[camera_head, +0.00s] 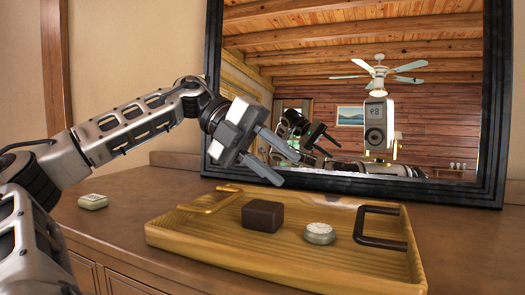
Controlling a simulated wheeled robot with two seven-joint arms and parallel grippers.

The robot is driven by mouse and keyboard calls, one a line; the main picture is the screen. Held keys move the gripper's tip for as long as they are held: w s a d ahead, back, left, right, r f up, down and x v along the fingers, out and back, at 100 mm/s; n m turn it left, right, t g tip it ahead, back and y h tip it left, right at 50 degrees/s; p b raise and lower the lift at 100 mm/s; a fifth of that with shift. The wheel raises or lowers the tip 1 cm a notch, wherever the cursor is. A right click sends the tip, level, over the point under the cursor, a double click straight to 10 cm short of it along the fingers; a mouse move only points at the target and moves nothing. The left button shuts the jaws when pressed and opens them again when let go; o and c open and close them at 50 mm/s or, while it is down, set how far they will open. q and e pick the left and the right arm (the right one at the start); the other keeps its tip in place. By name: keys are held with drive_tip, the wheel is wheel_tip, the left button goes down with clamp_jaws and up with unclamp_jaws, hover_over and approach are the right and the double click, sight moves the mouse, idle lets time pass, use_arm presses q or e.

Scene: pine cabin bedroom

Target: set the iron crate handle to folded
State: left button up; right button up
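A ribbed yellow wooden crate (200,236), shallow like a tray, sits on the dresser top. Its dark iron handle (383,242) is at the right end, a U-shape whose arms run from the right rim and whose bar lies to the left, over the crate's inside. I cannot tell how steeply it is tilted. A brass-coloured handle (207,207) is at the crate's left end. My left gripper (289,170) is open and empty, above the crate's back edge and apart from it, up and left of the iron handle. My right gripper is not in view.
A dark brown block (263,216) and a round pale tin (319,233) lie in the crate. A large black-framed mirror (345,188) stands behind, reflecting the room and parts of me.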

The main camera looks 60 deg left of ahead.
use_arm(q)
drive_tip(key=shift+v, duration=1.45)
drive_tip(key=shift+r, duration=0.1)
